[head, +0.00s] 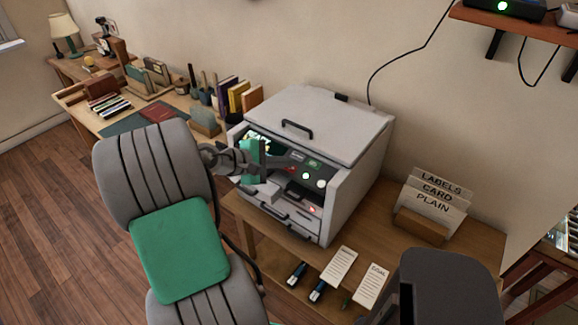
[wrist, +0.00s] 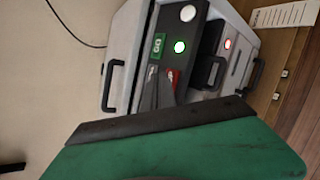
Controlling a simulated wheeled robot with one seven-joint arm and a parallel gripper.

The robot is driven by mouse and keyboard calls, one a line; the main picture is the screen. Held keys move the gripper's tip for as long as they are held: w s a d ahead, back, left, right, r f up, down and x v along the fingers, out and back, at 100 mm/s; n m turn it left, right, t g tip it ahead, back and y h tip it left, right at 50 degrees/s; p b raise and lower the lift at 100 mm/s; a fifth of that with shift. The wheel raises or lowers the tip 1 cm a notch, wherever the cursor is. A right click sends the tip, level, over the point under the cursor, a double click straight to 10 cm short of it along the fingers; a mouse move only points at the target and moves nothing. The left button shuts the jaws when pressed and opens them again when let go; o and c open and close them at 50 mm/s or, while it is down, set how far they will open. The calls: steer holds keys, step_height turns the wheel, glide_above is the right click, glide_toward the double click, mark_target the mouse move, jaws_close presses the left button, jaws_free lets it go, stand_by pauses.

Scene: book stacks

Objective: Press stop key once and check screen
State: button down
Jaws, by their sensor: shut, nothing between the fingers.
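The machine (head: 335,115) is a pale box with a closed lid on a wooden table. Its front panel holds a small green display (head: 314,163) with pale characters, too small to read surely; it also shows in the wrist view (wrist: 158,45). A red key (wrist: 173,77), likely the stop key, is partly covered by my fingers. My gripper (wrist: 160,72) is shut and empty, its tips over or beside the red key; I cannot tell whether they touch. A bright picture (head: 258,141) at the panel's left is partly hidden by my gripper.
A red light (head: 312,209) glows lower on the machine's front. A card holder (head: 420,228) stands to the right. Paper slips (head: 338,268) and dark bottle-like items (head: 317,291) lie in front. Books (head: 238,97) stand behind at left. A black cable (head: 395,66) runs up the wall.

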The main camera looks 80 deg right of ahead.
steer(key=shift+a+r+p, duration=0.15)
steer(key=shift+r+p, duration=0.25)
steer(key=shift+r, duration=0.1)
steer(key=r+p, duration=0.2)
steer(key=a+r+p, duration=0.1)
steer(key=p, duration=0.1)
steer(key=w+r+p, duration=0.1)
steer(key=r+p, duration=0.1)
steer(key=shift+a+r+p, duration=0.3)
steer(key=shift+a+p, duration=0.05)
stand_by(0.3)
